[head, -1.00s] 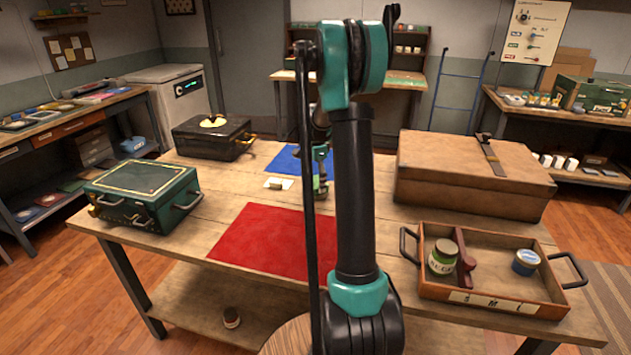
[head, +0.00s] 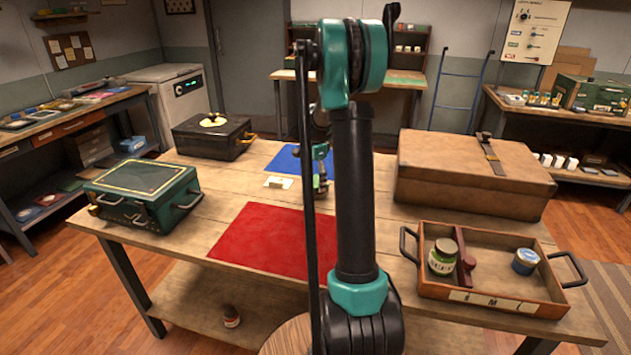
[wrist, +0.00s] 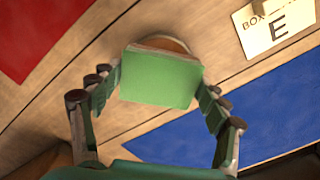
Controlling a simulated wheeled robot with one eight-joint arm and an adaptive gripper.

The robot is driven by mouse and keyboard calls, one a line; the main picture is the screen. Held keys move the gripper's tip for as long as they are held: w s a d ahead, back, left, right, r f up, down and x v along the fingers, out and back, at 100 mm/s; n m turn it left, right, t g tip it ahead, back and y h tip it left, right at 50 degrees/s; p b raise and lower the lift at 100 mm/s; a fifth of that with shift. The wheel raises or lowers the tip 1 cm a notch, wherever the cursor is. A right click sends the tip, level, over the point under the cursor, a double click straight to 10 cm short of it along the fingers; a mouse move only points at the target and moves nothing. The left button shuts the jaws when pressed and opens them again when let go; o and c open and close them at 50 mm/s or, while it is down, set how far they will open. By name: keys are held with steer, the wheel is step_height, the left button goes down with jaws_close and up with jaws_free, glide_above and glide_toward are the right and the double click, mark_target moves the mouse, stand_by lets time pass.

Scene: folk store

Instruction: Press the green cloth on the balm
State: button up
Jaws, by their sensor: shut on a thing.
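My gripper (wrist: 155,84) is shut on a green, flat-faced thing (wrist: 160,78) that looks like the green cloth, with a brown rounded edge showing behind it. In the head view my gripper (head: 320,170) is partly hidden by my arm, over the table between the red and blue cloths. I cannot tell whether the green thing touches the table. A jar with a green label (head: 442,258) stands in the left part of the wooden tray (head: 490,302), and a blue tin (head: 525,261) in the right part. Which of them is the balm I cannot tell.
The red cloth (head: 265,240) lies flat on the table, with the blue cloth (head: 290,156) behind it. A card marked E (wrist: 277,26) stands near my gripper. A green case (head: 140,192), a black case (head: 212,138) and a large brown case (head: 470,175) stand around.

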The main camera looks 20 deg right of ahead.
mark_target(315, 181)
steer(key=shift+r, duration=3.5)
